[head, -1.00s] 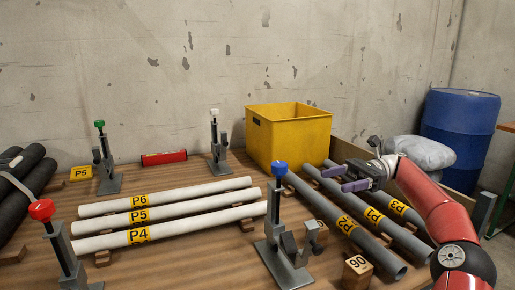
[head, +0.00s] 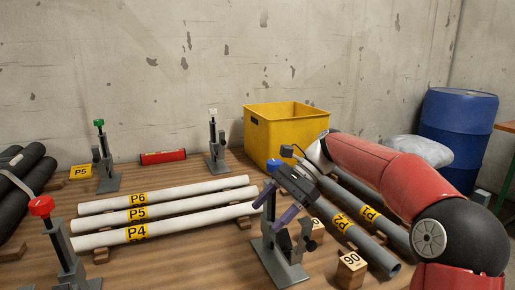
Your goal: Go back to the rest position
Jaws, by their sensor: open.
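My gripper (head: 272,212) is open and empty, with its two purple-tipped fingers pointing down and left. It is in front of the blue-topped clamp stand (head: 280,255) in the picture and hides part of its post. Whether it touches the stand I cannot tell. My red arm reaches in from the right and covers part of the grey pipes (head: 372,252). White pipes P6 (head: 170,195), P5 (head: 175,209) and P4 (head: 180,228) lie side by side on wooden supports to the left of my gripper.
A yellow bin (head: 290,135) stands behind my gripper. Other clamp stands have red (head: 42,206), green (head: 99,123) and white (head: 212,111) tops. A wooden block marked 90 (head: 350,270) is at the front. A blue barrel (head: 460,125) stands at the back right.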

